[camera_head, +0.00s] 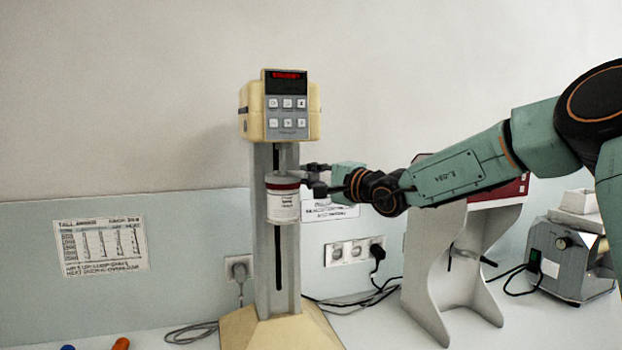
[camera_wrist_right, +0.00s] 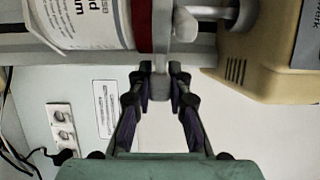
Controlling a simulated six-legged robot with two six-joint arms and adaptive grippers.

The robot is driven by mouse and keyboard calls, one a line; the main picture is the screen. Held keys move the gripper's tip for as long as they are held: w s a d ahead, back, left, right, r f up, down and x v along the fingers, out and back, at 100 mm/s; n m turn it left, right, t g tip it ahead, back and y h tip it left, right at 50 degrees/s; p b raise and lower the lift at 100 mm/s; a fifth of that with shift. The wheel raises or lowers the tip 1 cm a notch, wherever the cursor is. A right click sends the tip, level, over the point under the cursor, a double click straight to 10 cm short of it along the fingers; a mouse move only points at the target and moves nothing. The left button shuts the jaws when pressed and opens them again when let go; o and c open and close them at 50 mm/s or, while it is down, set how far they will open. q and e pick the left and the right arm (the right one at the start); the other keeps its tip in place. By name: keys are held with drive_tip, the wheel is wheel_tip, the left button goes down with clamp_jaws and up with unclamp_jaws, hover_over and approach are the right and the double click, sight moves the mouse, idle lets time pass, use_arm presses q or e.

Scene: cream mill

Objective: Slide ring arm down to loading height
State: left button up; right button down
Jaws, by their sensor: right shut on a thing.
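The cream mill has a cream-coloured head (camera_head: 280,107) with a red display and buttons, on a grey slotted column (camera_head: 288,268). A white labelled jar (camera_head: 284,208) hangs upright in front of the column, in the ring arm with its dark red band (camera_head: 282,182). The jar (camera_wrist_right: 85,22) and red band (camera_wrist_right: 143,25) also show in the right wrist view. My right gripper (camera_head: 318,180) reaches in from the right, just below the head. In the wrist view its fingers (camera_wrist_right: 161,72) are shut on the ring arm's short grey handle (camera_wrist_right: 160,95). My left gripper is out of view.
The mill's cream base (camera_head: 240,333) stands on the white bench. Wall sockets (camera_head: 354,250) with cables are behind. A red and white stand (camera_head: 428,285) and a grey device (camera_head: 565,262) are to the right. The column's slot is clear below the jar.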

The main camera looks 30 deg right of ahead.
drive_tip(key=c, duration=1.7)
unclamp_jaws()
drive_tip(key=o, duration=0.5)
drive_tip(key=shift+s+d+r, duration=0.1)
drive_tip(key=shift+s+r, duration=0.1)
drive_tip(key=shift+s, duration=0.1)
drive_tip(key=shift+w+f, duration=0.1)
drive_tip(key=shift+w, duration=0.15)
